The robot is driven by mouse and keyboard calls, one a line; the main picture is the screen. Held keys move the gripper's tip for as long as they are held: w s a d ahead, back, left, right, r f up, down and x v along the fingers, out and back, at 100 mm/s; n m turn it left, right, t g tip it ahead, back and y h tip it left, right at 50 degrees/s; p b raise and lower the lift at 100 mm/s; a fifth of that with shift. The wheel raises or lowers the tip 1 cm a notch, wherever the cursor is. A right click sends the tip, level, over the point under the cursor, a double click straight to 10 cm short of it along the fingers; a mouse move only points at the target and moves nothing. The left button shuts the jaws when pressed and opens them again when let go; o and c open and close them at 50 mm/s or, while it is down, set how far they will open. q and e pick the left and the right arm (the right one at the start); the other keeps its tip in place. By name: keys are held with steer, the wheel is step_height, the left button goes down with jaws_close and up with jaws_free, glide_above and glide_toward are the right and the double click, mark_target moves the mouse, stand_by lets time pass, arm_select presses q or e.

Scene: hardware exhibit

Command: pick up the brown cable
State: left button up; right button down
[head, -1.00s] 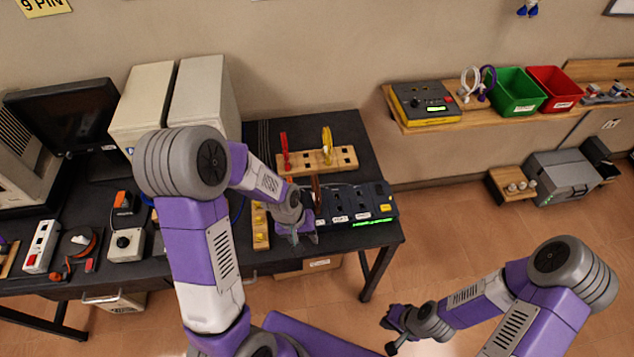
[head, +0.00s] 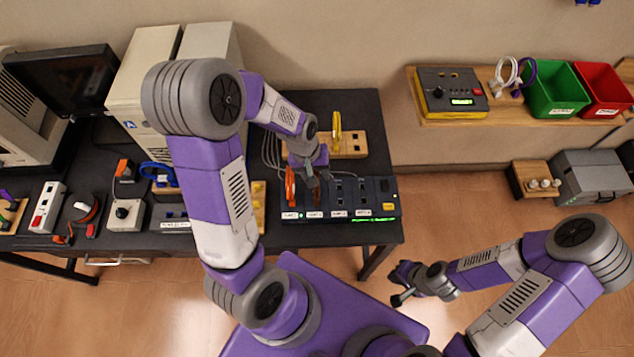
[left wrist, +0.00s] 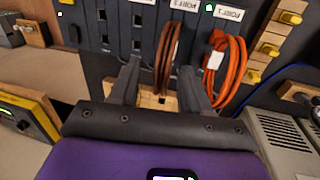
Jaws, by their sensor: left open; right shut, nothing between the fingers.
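The brown cable (left wrist: 169,52) is a looped cable at the dark port box. In the left wrist view it lies ahead of my fingers, within the gap between them; I see no grip on it. In the head view a small part of the brown cable (head: 317,196) shows below my left gripper. My left gripper (head: 311,181) is open above the port box (head: 348,213); its fingers also show in the left wrist view (left wrist: 159,68). My right gripper (head: 398,284) is shut and empty, over the floor, away from the table.
An orange cable (left wrist: 234,62) hangs close beside the brown one, near one finger; it also shows in the head view (head: 290,186). A wooden block (head: 357,145) with a yellow cable (head: 337,127) stands behind. A wall shelf (head: 440,116) is at the right.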

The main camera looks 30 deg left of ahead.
arm_select(q)
step_height(320, 180, down, 4)
steer(key=shift+w+d+r, duration=0.15)
jaws_close()
steer(key=shift+r, duration=0.1)
